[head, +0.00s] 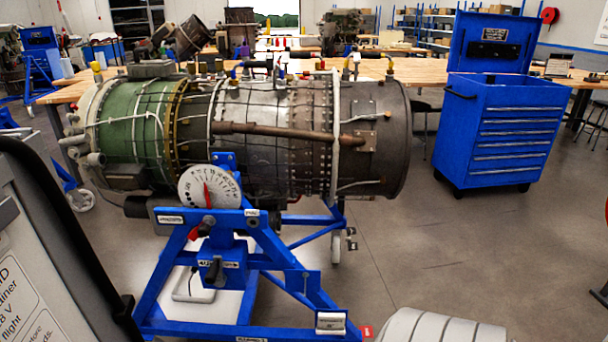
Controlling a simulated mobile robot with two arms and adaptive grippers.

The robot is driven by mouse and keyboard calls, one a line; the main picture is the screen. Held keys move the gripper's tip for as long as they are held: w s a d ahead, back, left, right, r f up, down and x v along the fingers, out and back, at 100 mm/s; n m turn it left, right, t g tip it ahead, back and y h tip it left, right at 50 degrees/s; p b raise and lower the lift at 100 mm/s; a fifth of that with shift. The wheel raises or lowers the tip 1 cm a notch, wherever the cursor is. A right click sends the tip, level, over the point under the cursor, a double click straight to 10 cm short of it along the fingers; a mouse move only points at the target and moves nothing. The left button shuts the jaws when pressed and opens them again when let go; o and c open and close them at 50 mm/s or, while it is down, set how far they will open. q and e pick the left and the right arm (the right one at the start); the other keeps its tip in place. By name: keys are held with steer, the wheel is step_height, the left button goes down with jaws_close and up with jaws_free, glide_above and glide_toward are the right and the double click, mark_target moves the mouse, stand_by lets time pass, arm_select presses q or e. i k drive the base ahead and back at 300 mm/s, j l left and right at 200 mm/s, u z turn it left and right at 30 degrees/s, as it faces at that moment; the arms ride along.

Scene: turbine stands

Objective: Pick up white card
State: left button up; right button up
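I cannot pick out the white card for certain. A small white card-like piece with dark print (330,321) sits on the low front bar of the blue engine stand (290,333). A larger pale panel with printed text (25,290) is close to me at the lower left, cut off by the frame edge. Neither of my grippers is in view, so I cannot see whether they hold anything.
A turbine engine (265,135) with a white dial (208,187) rests on the stand. A blue tool cabinet (510,130) with its lid raised stands at the right. Wooden benches (415,70) are behind. The floor (450,260) between stand and cabinet is clear.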

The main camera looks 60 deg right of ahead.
mark_target(326, 321)
steer(key=z, duration=2.05)
